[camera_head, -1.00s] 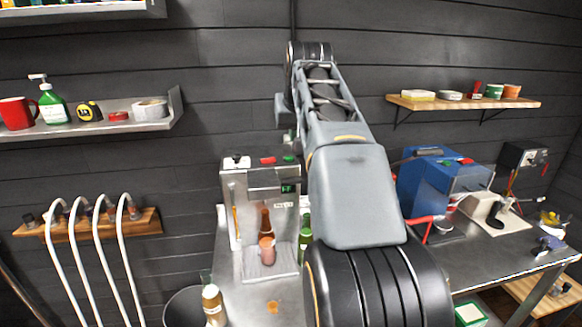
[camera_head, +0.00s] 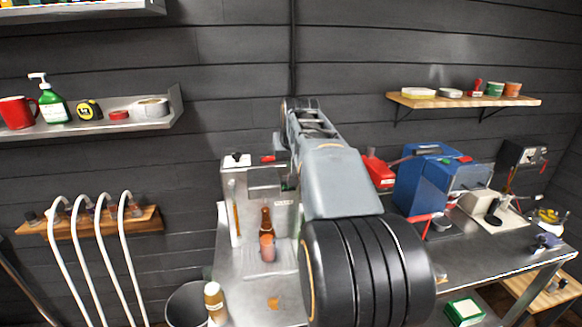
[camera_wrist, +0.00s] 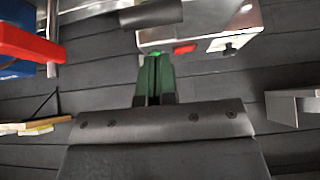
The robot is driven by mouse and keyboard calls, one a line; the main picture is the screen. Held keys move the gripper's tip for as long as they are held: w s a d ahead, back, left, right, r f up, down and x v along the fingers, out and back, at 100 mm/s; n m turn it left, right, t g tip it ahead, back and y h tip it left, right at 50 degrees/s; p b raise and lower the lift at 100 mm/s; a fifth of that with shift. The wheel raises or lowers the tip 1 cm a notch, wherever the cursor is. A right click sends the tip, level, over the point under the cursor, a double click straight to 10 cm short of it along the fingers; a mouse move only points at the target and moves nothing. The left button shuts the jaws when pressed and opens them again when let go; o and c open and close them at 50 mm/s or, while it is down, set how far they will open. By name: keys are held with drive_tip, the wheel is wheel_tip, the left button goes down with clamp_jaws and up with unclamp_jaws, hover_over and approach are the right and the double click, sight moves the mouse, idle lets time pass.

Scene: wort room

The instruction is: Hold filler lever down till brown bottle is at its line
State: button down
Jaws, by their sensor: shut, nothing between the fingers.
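The brown bottle (camera_head: 266,222) stands upright in the bay of the steel filler (camera_head: 229,205), with a pinkish cylinder at or in front of its lower part. The liquid level and the line cannot be made out. The filler's top carries a black knob (camera_head: 237,159) and a red block (camera_head: 267,159). Which part is the lever I cannot tell. In the wrist view, my gripper (camera_wrist: 154,72) is shut and empty, its green fingers pointing at the filler's edge, near a green part (camera_wrist: 155,54). Contact is unclear. My arm hides the gripper in the head view.
A blue machine (camera_head: 422,182) and a red object (camera_head: 375,170) stand right of my arm. A cream-capped bottle (camera_head: 214,300) stands at the bench's front left, above a dark bin (camera_head: 186,304). White hoses (camera_head: 95,255) hang at left. Shelves line the wall.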

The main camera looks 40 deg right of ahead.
drive_tip(key=shift+s+a+f, duration=0.15)
drive_tip(key=shift+s+f, duration=0.15)
drive_tip(key=shift+f, duration=0.95)
drive_tip(key=shift+f, duration=0.15)
